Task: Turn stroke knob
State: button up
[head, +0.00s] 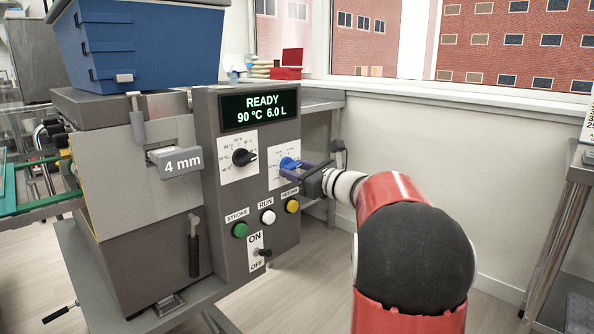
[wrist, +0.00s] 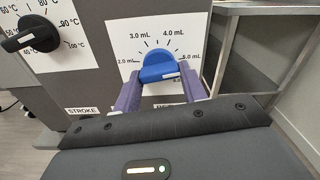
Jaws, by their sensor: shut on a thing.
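The blue stroke knob (head: 289,163) sits on a white dial plate on the machine's grey front panel. In the wrist view the blue knob (wrist: 158,67) shows under a scale running from 2.0 mL to 5.0 mL, with 3.0 and 4.0 mL above it. My gripper (wrist: 160,82) is shut on the knob, with one purple finger on its left side and one on its right. In the head view my gripper (head: 297,172) reaches the knob from the right. The knob's lower part is partly hidden by the fingers.
A black temperature knob (head: 244,157) is left of the stroke knob. Below are green (head: 240,230), white (head: 267,217) and yellow (head: 292,206) buttons and an ON/OFF switch (head: 265,253). The display (head: 258,106) reads READY, 90 °C, 6.0 L. A metal table (wrist: 276,8) stands behind, right.

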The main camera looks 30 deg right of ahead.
jog(key=o, duration=1)
jog(key=shift+f, duration=0.1)
jog(key=v, duration=0.7)
jog(key=shift+s+d+b, duration=0.15)
jog(key=shift+s+b, duration=0.2)
jog(key=shift+b, duration=0.05)
